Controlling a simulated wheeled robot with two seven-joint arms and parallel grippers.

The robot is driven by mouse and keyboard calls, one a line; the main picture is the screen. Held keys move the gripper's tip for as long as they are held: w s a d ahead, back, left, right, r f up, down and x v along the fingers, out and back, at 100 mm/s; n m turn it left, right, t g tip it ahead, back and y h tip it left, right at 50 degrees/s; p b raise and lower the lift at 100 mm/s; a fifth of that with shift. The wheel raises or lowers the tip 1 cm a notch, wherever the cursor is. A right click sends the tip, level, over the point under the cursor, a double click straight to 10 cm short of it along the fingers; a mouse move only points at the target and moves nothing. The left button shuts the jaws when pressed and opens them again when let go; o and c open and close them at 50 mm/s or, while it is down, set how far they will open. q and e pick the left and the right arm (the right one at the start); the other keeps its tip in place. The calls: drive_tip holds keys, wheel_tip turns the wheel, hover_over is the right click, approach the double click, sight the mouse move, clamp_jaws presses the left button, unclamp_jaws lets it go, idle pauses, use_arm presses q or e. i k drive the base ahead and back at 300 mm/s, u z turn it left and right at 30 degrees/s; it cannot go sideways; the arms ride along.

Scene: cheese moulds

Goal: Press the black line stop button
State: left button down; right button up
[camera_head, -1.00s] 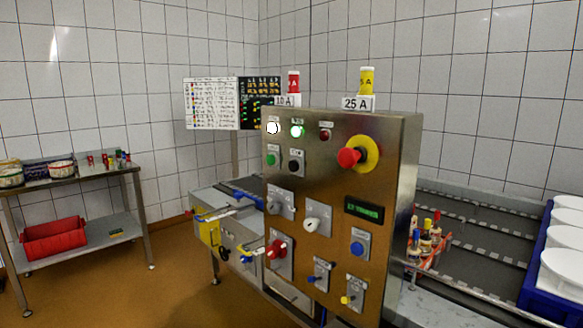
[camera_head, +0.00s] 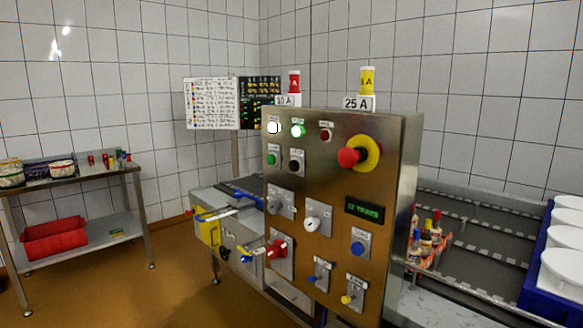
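The black line stop button (camera_head: 295,166) sits on a small square plate in the upper left part of the steel control panel (camera_head: 385,150). It is just right of the green button (camera_head: 273,159) and below a lit green lamp (camera_head: 298,131). Nothing covers the black button. Neither of my grippers shows in the head view.
A red emergency knob on a yellow disc (camera_head: 356,154) sticks out at the panel's upper right. Rotary switches, a display (camera_head: 364,209) and a blue button (camera_head: 358,249) sit lower. A conveyor (camera_head: 475,243) with white moulds is at right, a steel side table (camera_head: 95,180) at left.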

sight(293, 165)
drive_tip(key=u, duration=1.3)
drive_tip(key=i, duration=0.8)
drive_tip(key=z, duration=2.65)
